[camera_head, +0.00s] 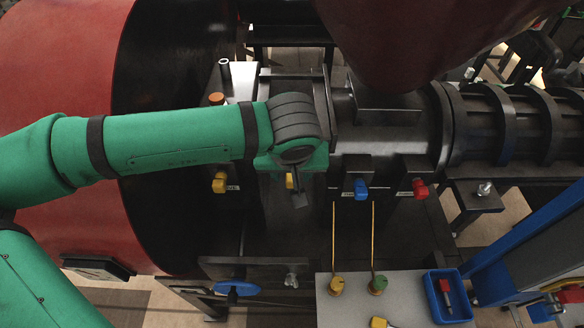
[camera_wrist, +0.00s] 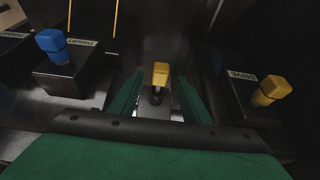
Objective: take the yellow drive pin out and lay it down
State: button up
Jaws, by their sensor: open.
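Two yellow-headed pins show. One pin (camera_wrist: 160,73) stands in the middle of the wrist view, its head and short metal stem between the two green fingers of my gripper (camera_wrist: 158,98). The fingers are open, one on each side, and appear apart from it. The other yellow pin (camera_wrist: 270,90) sits in a dark block at the right, beside a label reading DRIVE; it also shows in the head view (camera_head: 219,184). In the head view my gripper (camera_head: 297,190) points down at the machine's front, with yellow just showing beside it. The middle pin's label is hidden.
Right of my gripper in the head view are a blue-headed pin (camera_head: 361,188) and a red one (camera_head: 420,188). Two thin upright rods rise from a pale table (camera_head: 400,290) with a blue bin (camera_head: 432,300). Part of this table is bare. A red hopper (camera_head: 415,40) hangs above.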

jog(key=shift+w+f, duration=0.25)
jog(key=shift+f, duration=0.15)
grip_shut()
jog(key=shift+s, duration=0.25)
jog(key=shift+s+d, duration=0.1)
jog(key=shift+s, duration=0.3)
jog(key=shift+s, duration=0.1)
